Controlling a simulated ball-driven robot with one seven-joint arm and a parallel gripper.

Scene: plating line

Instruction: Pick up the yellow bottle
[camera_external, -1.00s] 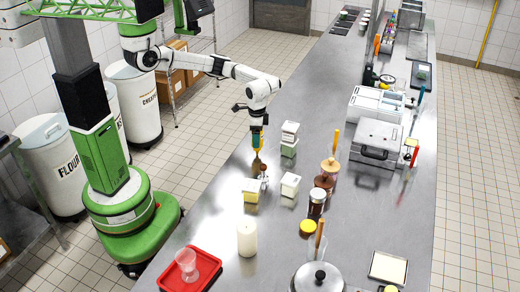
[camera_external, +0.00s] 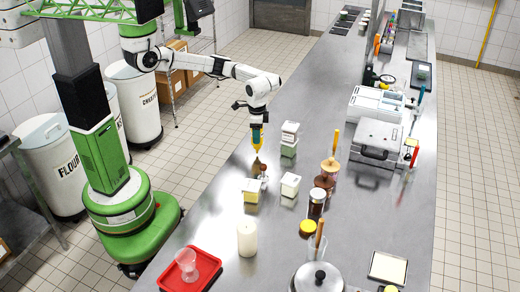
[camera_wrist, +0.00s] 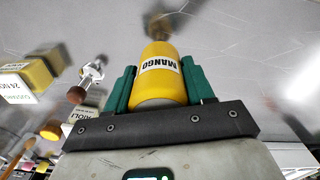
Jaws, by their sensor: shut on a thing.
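The yellow bottle (camera_wrist: 163,88) has a white label reading MANGO and sits between the two green fingers of my gripper (camera_wrist: 160,85) in the wrist view. My gripper is shut on it. In the external view the yellow bottle (camera_external: 257,146) hangs below my gripper (camera_external: 257,133), over the counter's left side. A brownish shape shows below its tip on the counter and may be its reflection. The bottle appears upright and apart from the counter, though the gap is small.
White-and-green boxes (camera_external: 289,139) stand just right of the bottle. A small metal tool (camera_external: 263,177), a yellow-and-white box (camera_external: 250,191) and a white box (camera_external: 290,185) stand nearer the camera. A red tray (camera_external: 190,270) with a glass is at the front left of the steel counter (camera_external: 215,215).

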